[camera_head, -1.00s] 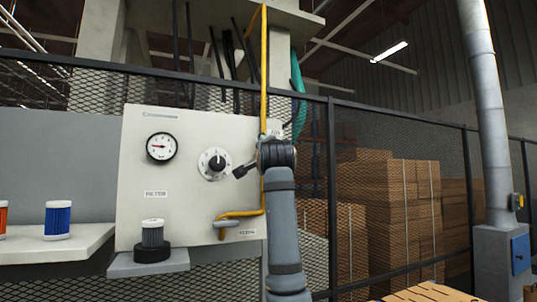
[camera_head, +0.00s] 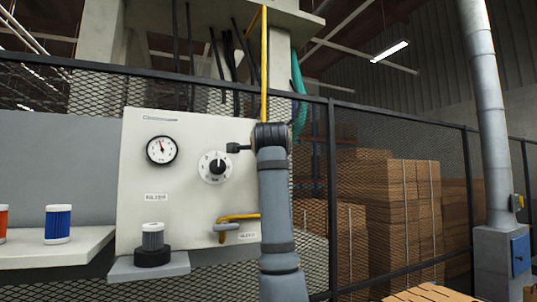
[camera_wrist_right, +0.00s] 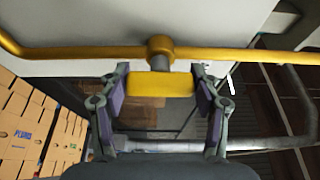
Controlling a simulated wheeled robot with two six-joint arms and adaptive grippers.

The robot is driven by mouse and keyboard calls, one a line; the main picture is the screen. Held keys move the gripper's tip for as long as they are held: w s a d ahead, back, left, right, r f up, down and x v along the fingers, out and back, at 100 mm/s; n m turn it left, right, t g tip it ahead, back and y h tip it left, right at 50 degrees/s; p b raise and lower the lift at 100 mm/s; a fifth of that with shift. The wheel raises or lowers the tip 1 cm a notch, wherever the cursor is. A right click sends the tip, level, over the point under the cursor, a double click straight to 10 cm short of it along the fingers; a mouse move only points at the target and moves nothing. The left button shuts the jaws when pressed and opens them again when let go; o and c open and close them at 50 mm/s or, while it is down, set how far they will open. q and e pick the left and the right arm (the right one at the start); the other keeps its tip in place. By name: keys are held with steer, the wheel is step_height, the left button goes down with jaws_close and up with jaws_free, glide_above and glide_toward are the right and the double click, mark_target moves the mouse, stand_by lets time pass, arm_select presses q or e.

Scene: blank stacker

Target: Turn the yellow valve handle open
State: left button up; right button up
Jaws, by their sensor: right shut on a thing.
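The yellow valve handle (camera_wrist_right: 160,84) is a short yellow block on a grey stem, joined to a yellow pipe (camera_wrist_right: 90,52) in the right wrist view. My right gripper (camera_wrist_right: 161,90) has one purple pad at each end of the handle and is shut on it. In the head view my right arm hides the handle and most of the gripper; the pipe (camera_head: 264,60) runs down behind the arm and bends left at the panel's lower edge. My left gripper is not in view.
The pale panel (camera_head: 135,220) carries a pressure gauge (camera_head: 162,149) with its needle near the top and a black knob (camera_head: 216,166). A shelf (camera_head: 60,251) at left holds filters. A mesh fence (camera_head: 400,155) and stacked boxes (camera_head: 385,200) stand at right.

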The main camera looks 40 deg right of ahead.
steer(key=shift+f, duration=0.1)
steer(key=o, duration=1.2)
steer(key=shift+s+d, duration=0.1)
steer(key=shift+c, duration=0.2)
steer(key=shift+s, duration=0.1)
steer(key=v, duration=1.2)
